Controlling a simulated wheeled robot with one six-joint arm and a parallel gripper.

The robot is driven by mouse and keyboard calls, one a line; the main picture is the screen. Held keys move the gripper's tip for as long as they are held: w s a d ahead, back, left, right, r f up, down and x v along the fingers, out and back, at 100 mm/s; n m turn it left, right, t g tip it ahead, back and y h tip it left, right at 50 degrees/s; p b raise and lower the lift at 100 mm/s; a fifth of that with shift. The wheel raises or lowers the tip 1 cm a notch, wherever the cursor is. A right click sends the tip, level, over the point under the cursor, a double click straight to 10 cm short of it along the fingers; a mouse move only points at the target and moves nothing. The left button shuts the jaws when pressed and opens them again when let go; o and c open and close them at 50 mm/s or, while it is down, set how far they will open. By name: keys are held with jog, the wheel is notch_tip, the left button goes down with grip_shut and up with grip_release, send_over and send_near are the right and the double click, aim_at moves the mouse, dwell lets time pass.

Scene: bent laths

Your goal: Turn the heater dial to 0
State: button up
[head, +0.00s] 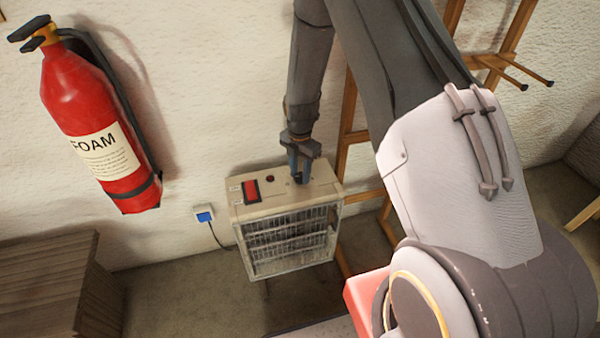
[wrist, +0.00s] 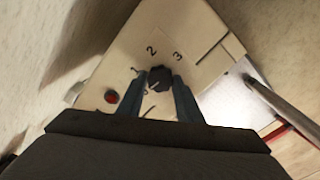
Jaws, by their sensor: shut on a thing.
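The heater (head: 286,213) is a beige box with a wire grille front, mounted low by the wall. Its top panel (wrist: 205,50) shows in the wrist view. The black dial (wrist: 159,77) sits on that panel, with the marks 2 and 3 above it and further marks at its lower left. Which mark the dial points to is hard to tell. My gripper (wrist: 158,84) has its two blue fingers on either side of the dial and is shut on it. In the head view my gripper (head: 300,176) reaches down onto the heater top and hides the dial.
A red switch (head: 251,190) and a small dark red light (head: 270,178) are on the heater top. A red foam extinguisher (head: 96,125) hangs at left. A blue-white wall socket (head: 204,215) has a cable. A wooden rack (head: 352,135) stands behind at right.

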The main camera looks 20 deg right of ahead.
aim_at(300, 176)
jog(key=shift+n, duration=1.1)
jog(key=o, duration=1)
jog(key=shift+o, duration=0.2)
notch_tip(300, 176, up, 7)
jog(key=shift+r+b, duration=0.15)
jog(key=shift+b, duration=0.4)
jog(key=shift+r, duration=0.25)
